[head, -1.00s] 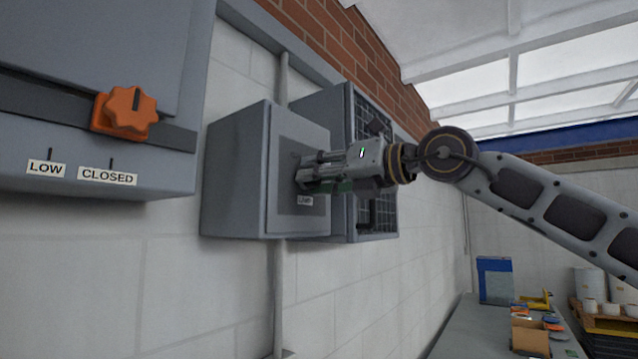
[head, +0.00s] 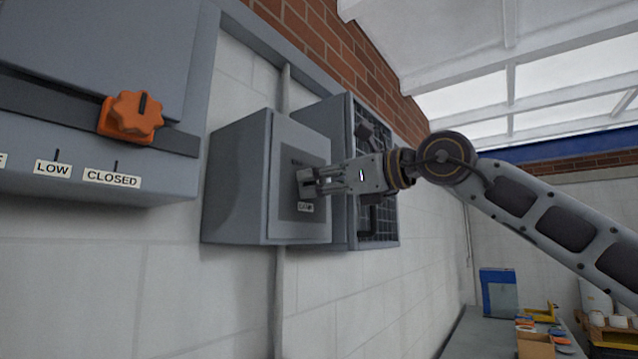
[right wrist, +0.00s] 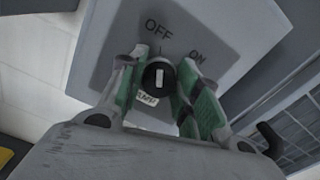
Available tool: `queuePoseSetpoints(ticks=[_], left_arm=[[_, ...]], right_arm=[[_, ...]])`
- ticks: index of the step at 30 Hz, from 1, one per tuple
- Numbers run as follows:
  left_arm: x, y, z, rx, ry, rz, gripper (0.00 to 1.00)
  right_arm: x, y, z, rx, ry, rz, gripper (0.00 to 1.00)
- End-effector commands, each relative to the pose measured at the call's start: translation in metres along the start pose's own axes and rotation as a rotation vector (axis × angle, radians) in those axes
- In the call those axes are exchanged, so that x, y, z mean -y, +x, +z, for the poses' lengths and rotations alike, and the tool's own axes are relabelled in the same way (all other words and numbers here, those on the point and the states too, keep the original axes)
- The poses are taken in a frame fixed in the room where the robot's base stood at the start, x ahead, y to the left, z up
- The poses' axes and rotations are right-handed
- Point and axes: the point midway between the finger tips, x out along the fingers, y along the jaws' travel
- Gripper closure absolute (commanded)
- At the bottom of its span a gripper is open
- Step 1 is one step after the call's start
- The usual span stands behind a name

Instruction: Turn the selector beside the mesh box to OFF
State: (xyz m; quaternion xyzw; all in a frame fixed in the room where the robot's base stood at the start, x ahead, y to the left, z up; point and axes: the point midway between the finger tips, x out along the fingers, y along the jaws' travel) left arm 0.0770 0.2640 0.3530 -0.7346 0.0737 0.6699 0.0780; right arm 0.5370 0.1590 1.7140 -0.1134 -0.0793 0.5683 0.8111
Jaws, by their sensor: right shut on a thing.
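The selector is a dark round knob with a white mark (right wrist: 158,77) on the grey front plate of a wall box (head: 238,185). In the right wrist view OFF is printed above the knob and ON to its upper right. The white mark stands nearly upright in the picture, roughly in line with the tick under OFF. My right gripper (right wrist: 158,84) is shut on the knob, with a green-padded finger on each side. In the head view the same gripper (head: 314,183) meets the plate. The mesh box (head: 375,235) is just behind and right. My left gripper is out of view.
A grey panel (head: 120,40) with an orange knob (head: 132,116) and LOW and CLOSED labels is on the left. A conduit (head: 279,300) runs below the selector box. A bench with a blue box (head: 498,292) is at lower right.

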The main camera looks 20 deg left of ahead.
Motion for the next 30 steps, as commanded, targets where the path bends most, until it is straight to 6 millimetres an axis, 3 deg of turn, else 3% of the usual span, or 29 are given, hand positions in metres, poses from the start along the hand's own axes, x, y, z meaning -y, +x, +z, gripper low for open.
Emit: queuePoseSetpoints(ticks=[17,18,22,30], left_arm=[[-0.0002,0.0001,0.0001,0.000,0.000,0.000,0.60],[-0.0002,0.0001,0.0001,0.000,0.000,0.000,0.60],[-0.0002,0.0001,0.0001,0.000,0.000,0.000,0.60],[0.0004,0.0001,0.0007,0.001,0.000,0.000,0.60]], right_arm=[[0.0000,-0.0002,0.0004,0.001,-0.038,-0.001,0.91],[0.0000,-0.0002,0.0004,0.001,-0.038,-0.001,0.63],[0.0000,-0.0001,0.0003,0.000,-0.038,0.000,0.47],[-0.0002,-0.0001,0.0003,0.000,-0.037,0.000,0.46]])
